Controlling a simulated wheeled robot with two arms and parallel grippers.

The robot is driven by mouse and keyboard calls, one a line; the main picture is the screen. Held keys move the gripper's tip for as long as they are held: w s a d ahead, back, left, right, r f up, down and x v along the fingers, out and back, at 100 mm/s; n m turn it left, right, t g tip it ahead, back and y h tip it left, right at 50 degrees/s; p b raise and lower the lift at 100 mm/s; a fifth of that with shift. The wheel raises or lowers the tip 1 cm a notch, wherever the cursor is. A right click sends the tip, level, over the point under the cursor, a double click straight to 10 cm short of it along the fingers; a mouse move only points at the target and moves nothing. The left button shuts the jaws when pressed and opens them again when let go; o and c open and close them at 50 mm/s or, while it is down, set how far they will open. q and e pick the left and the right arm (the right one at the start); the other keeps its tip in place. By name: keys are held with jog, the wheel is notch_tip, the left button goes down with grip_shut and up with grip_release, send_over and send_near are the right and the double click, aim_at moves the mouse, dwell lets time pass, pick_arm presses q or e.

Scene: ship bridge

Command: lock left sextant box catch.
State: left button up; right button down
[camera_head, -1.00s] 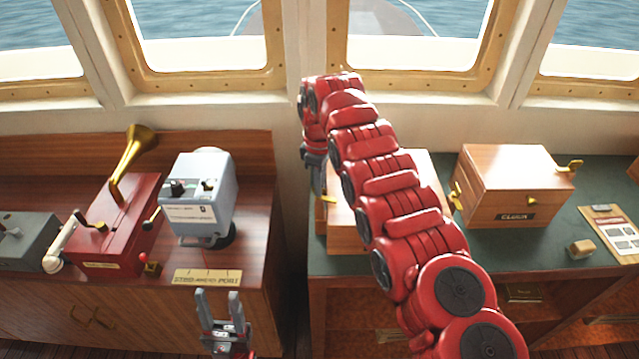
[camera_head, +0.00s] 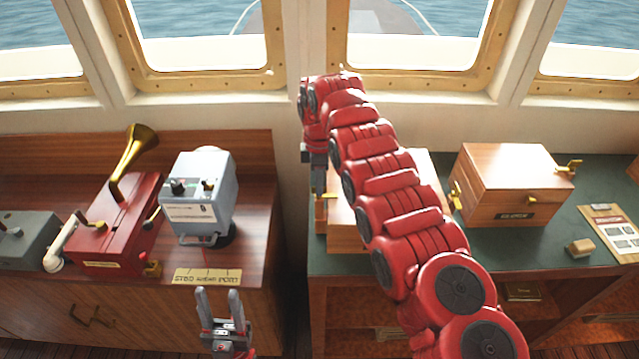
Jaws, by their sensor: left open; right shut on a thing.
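The wooden sextant box (camera_head: 346,232) stands on the green-topped desk, mostly hidden behind my red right arm. A small brass catch (camera_head: 328,197) shows at its left side. My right gripper (camera_head: 319,197) points down at this left side and is shut on the catch. Its fingertips are small and partly merge with the catch, so the catch's exact angle cannot be told. My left gripper (camera_head: 218,293) is open and empty, fingers pointing up, low in front of the left cabinet.
A second wooden box labelled clock (camera_head: 515,185) with brass catches stands to the right. A clipboard (camera_head: 612,232) and a small wooden block (camera_head: 579,249) lie near it. A grey device (camera_head: 197,190) and a red horn box (camera_head: 115,225) stand on the left cabinet. A gap separates the two desks.

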jog(key=c, duration=1)
grip_release()
jog(key=shift+r, duration=0.1)
jog(key=shift+r, duration=0.35)
notch_tip(320, 180, up, 2)
jog(key=shift+a+r+p, duration=0.15)
jog(key=shift+r+p, duration=0.05)
jog(key=shift+p, duration=0.1)
notch_tip(320, 180, up, 14)
jog(key=p, duration=1.3)
jog(key=shift+p, duration=0.35)
